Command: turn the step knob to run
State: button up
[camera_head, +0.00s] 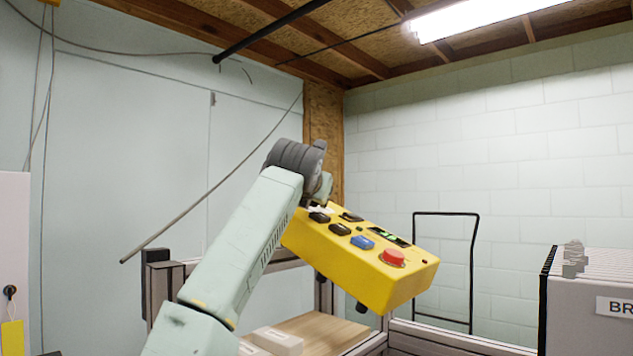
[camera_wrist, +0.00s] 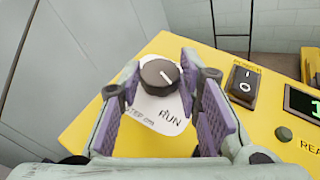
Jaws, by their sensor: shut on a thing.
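The step knob (camera_wrist: 158,78) is a dark round knob on a white label plate (camera_wrist: 150,113) in the wrist view. Its short white mark slants from upper left to lower right. RUN is printed on the plate at the lower right of the knob, with smaller, blurred lettering left of it. My gripper (camera_wrist: 161,68) has its purple-padded fingers on both sides of the knob and is shut on it. In the head view, my gripper (camera_head: 323,187) is at the far left end of the yellow control box (camera_head: 335,262) and hides the knob.
The box also carries a power rocker switch (camera_wrist: 242,86), a green display (camera_wrist: 303,103), a blue button (camera_head: 362,242) and a red button (camera_head: 393,257). A bench (camera_head: 318,333) lies below. A grey unit (camera_head: 585,300) stands at the right.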

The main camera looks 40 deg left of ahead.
jog(key=h+p, duration=0.1)
jog(key=m+h+p, duration=0.1)
jog(key=p, duration=0.1)
jog(key=r+m+p, duration=0.1)
jog(key=shift+s+a+t+h, duration=0.1)
jog(key=shift+a+t+h, duration=0.2)
jog(key=shift+h, duration=0.1)
jog(key=m+h+p, duration=0.1)
jog(key=m+p, duration=0.1)
jog(key=p, duration=0.1)
jog(key=shift+f+h, duration=0.25)
jog(key=shift+h, duration=0.15)
jog(key=shift+f+p, duration=0.2)
jog(key=shift+p, duration=0.1)
jog(key=o, duration=1.1)
jog(key=shift+o, duration=0.2)
jog(key=v, duration=1.2)
jog(key=shift+a, duration=0.15)
